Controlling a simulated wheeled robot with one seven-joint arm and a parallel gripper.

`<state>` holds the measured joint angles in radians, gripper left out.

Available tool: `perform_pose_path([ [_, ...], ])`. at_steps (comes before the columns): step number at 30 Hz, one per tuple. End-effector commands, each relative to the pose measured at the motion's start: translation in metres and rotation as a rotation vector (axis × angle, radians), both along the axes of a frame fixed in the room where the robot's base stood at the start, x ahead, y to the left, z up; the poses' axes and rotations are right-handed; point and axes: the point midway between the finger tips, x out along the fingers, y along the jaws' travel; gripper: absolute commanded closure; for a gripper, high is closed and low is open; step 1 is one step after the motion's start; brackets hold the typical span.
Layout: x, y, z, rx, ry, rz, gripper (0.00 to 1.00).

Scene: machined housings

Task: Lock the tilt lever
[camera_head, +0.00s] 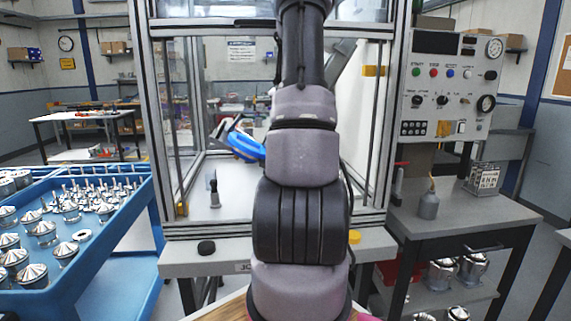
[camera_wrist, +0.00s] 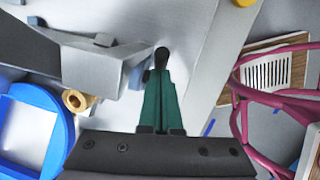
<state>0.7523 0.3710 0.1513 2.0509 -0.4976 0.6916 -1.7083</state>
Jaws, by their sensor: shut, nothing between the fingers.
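In the wrist view, my gripper (camera_wrist: 160,85) is shut, its green fingers together with nothing between them. A lever with a dark rounded knob (camera_wrist: 162,54), which looks like the tilt lever, shows just beyond the fingertips. I cannot tell whether the fingers touch it. A grey machine block (camera_wrist: 92,68) stands to the left, with a brass cylinder (camera_wrist: 76,101) and a blue ring (camera_wrist: 50,130) near it. In the head view, the blue ring (camera_head: 245,146) shows left of my arm, inside the framed enclosure. My arm hides the gripper and the lever there.
A small dark upright post (camera_head: 214,192) stands on the enclosure floor. A black knob (camera_head: 206,247) and a yellow button (camera_head: 354,237) sit on the front ledge. A blue cart (camera_head: 120,262) with metal parts is at left; a control panel (camera_head: 445,86) is at right.

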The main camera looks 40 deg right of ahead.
Motion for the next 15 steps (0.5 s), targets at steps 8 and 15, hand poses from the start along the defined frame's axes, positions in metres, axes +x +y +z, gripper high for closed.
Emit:
perform_pose_path([
  [8,-0.013,-0.020,-0.010,0.167,-0.101,-0.009,1.00],
  [15,-0.018,-0.028,-0.018,0.215,-0.129,0.001,1.00],
])
